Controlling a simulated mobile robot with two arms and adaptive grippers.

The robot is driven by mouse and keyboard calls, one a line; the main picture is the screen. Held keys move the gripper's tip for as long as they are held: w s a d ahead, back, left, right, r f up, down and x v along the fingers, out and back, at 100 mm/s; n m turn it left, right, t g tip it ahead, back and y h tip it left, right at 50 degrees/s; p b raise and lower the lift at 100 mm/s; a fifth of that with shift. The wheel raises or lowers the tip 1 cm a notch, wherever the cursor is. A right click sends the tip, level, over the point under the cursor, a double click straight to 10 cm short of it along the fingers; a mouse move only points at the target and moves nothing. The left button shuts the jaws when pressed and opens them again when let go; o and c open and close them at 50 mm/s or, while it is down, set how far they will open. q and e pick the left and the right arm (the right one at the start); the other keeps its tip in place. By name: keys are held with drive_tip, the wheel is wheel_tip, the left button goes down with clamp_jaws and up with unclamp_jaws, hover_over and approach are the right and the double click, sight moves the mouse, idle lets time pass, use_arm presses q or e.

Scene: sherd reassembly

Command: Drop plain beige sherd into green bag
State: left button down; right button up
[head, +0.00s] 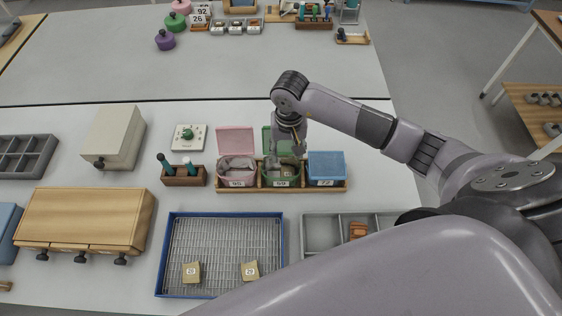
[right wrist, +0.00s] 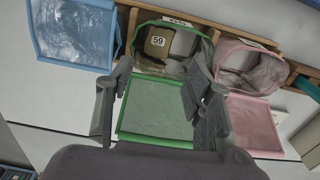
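The green bag (head: 281,182) stands open in a wooden rack, between the pink and blue bags. Its green flap (right wrist: 155,112) is folded back. A plain beige-brown sherd with a white 59 label lies inside the green bag; this sherd (right wrist: 158,42) shows clearly in the right wrist view. My right gripper (head: 286,148) is above the green bag. In the right wrist view its two fingers (right wrist: 160,78) are spread apart with nothing between them. My left gripper is not in view.
The pink bag (head: 237,178) is open and the blue one (head: 326,166) looks covered. A blue-rimmed wire tray (head: 222,236) holds two labelled beige sherds (head: 192,271). A grey divided tray (head: 321,232) and a wooden drawer box (head: 84,216) stand nearby.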

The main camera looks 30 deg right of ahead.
drive_tip(key=shift+o, duration=1.1)
wheel_tip(320, 180, up, 12)
drive_tip(key=shift+r, duration=0.1)
